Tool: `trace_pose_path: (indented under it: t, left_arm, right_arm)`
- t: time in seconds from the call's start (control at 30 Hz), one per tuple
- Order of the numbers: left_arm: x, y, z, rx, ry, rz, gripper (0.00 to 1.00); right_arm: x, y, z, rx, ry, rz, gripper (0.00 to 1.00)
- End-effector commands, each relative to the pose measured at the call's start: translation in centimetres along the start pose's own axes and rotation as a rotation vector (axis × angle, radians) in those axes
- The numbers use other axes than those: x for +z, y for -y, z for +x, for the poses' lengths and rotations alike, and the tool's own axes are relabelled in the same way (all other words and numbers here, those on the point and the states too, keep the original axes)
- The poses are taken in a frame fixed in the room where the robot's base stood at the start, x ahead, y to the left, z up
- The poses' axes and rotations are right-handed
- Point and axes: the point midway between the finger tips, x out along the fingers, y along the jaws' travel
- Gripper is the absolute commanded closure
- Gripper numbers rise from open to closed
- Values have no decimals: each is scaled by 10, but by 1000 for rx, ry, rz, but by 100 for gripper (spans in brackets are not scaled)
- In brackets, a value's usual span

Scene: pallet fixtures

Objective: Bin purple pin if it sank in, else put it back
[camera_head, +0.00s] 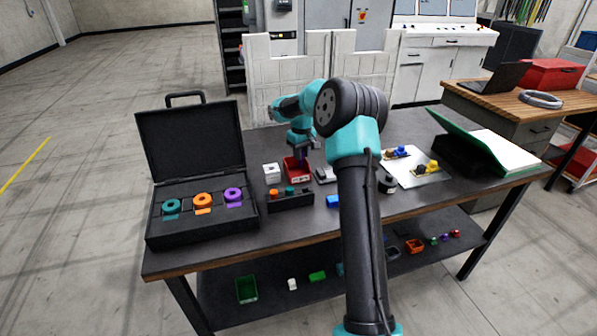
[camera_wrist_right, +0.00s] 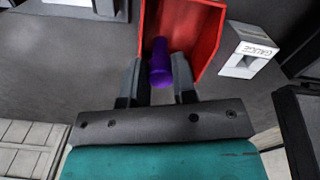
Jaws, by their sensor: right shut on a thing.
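The purple pin (camera_wrist_right: 161,62) is held between the two fingers of my right gripper (camera_wrist_right: 159,76) in the right wrist view. In that view it overlaps the open red bin (camera_wrist_right: 207,35); I cannot tell its exact height over the bin. In the head view my right gripper (camera_head: 301,156) points down at the red bin (camera_head: 297,172), and the pin is hard to make out there. The white gauge block (camera_head: 271,172) stands just left of the bin; it also shows in the right wrist view (camera_wrist_right: 247,60), marked "GAUGE". My left gripper is out of view.
A dark rack (camera_head: 291,200) with orange and teal pins stands in front of the bin. An open black case (camera_head: 196,232) with teal, orange and purple rings is at the left. A white sheet (camera_head: 418,175) with yellow and blue parts and a green-edged binder (camera_head: 480,145) lie right.

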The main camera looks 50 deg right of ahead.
Motion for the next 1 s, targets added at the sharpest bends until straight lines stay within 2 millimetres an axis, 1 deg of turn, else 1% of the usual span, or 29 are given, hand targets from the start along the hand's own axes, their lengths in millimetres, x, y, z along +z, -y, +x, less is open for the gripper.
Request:
trace_pose_path:
  t: [0.13,0.17,0.4,0.47,0.77,0.87,1.0]
  left_arm:
    - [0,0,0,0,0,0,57]
    - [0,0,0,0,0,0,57]
    - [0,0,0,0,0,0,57]
    - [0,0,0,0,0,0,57]
    - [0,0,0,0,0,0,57]
    - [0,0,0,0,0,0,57]
    - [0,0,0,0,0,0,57]
  right_arm:
    - [0,0,0,0,0,0,100]
    - [0,0,0,0,0,0,72]
    - [0,0,0,0,0,0,49]
    - [0,0,0,0,0,0,45]
    - [0,0,-2,0,0,0,45]
    - [0,0,-9,1,-1,0,45]
    - [0,0,-26,1,-3,0,45]
